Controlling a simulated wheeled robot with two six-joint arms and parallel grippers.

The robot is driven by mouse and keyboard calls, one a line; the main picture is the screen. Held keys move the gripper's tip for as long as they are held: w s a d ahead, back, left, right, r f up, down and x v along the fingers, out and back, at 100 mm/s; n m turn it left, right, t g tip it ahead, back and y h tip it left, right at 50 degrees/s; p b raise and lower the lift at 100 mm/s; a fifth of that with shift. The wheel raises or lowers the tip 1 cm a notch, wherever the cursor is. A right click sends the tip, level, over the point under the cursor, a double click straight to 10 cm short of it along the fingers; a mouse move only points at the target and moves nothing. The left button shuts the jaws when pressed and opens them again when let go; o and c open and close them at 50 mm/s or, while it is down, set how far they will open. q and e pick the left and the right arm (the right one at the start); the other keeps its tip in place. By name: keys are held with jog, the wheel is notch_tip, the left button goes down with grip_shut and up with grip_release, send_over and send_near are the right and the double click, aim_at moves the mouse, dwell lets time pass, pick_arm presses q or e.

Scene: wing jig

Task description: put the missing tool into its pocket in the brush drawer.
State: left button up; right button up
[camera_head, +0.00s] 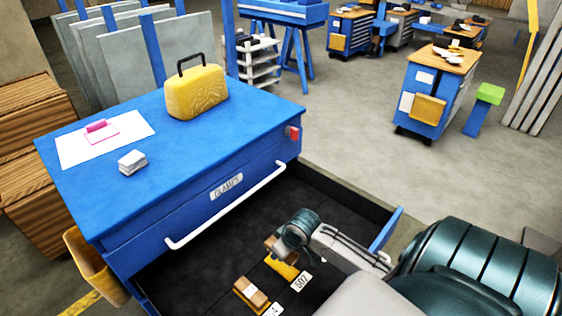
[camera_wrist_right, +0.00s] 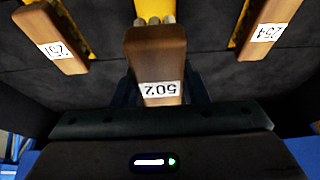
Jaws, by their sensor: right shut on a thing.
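The brush (camera_wrist_right: 155,55) has a brown wooden handle with a 502 label and greyish bristles at its far end. My right gripper (camera_wrist_right: 160,92) is shut on this handle; in the head view the gripper (camera_head: 292,238) is low inside the open drawer (camera_head: 215,258). A yellow pocket (camera_head: 283,268) lies just below the gripper, beside a 502 label (camera_head: 300,281). It also shows beyond the bristles in the right wrist view (camera_wrist_right: 155,8). I cannot tell whether the brush touches it. My left gripper is not in view.
Brushes labelled 251 (camera_wrist_right: 50,35) and 254 (camera_wrist_right: 267,18) lie on either side of the held brush. The blue cabinet top (camera_head: 235,112) carries a yellow case (camera_head: 196,92), a paper sheet (camera_head: 75,147) and a grey block (camera_head: 132,162). A CLAMPS drawer handle (camera_head: 230,205) juts out above.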

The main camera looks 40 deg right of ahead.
notch_tip(320, 180, down, 4)
jog(key=b, duration=0.4)
jog(key=shift+f, duration=0.8)
jog(key=shift+p, duration=1)
dwell(0.5)
jog(key=shift+f, duration=0.5)
dwell(0.8)
